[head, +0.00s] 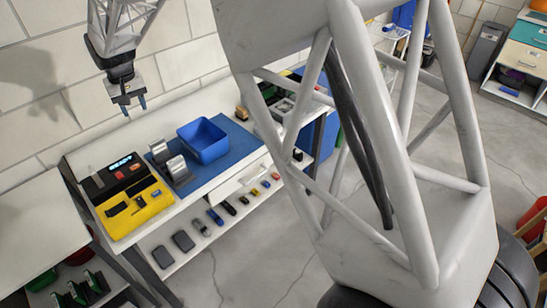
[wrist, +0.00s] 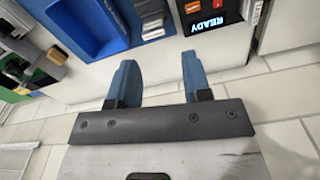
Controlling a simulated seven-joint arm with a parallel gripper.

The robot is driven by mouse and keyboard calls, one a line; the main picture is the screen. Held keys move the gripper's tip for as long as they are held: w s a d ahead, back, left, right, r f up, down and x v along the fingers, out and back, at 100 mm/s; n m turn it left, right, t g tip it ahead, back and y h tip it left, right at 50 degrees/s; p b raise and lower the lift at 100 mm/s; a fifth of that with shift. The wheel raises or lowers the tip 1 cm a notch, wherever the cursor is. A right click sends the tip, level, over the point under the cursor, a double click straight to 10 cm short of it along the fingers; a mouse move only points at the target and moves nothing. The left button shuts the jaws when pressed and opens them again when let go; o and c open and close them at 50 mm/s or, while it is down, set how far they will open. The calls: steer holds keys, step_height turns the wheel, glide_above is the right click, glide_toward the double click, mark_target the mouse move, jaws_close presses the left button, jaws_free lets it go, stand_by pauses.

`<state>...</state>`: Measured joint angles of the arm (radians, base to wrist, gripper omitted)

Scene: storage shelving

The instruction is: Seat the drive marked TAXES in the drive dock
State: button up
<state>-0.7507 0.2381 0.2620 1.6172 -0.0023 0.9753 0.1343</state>
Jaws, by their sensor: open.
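My gripper (head: 134,106) hangs open and empty in the air near the wall, above the back of the bench. In the wrist view its two blue fingers (wrist: 160,82) are apart with nothing between them. A black and yellow device (head: 128,236), which looks like the drive dock, stands at the bench's left end with a lit display. In the wrist view its display (wrist: 205,25) reads READY. Several small stick-like items (head: 216,216), possibly drives, lie in a row on the lower shelf. No TAXES marking is legible in either view.
A blue bin (head: 205,146) stands on a blue mat (head: 238,136) beside two grey metallic blocks (head: 178,170). Two dark flat items (head: 183,241) lie on the lower shelf's left part. A white bench (head: 35,225) is at the left.

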steer(key=s+d+r+m, duration=0.15)
steer(key=d+r, duration=0.25)
steer(key=d, duration=0.8)
steer(key=s+d+r+m+t, duration=0.1)
steer(key=s+d+r, duration=0.2)
steer(key=d, duration=0.8)
steer(key=s+d+r+m, duration=0.1)
steer(key=s+d+r, duration=0.25)
steer(key=d, duration=0.85)
steer(key=s+d+f+m, duration=0.1)
steer(key=s+d+m, duration=0.1)
steer(key=s+d, duration=0.9)
steer(key=s+d+f+m+t, duration=0.1)
steer(key=s+d+f, duration=0.1)
steer(key=s+d, duration=1)
steer(key=shift+s+d+m+h, duration=0.25)
steer(key=shift+s+m+h, duration=0.1)
steer(key=shift+s, duration=0.55)
steer(key=shift+f, duration=0.1)
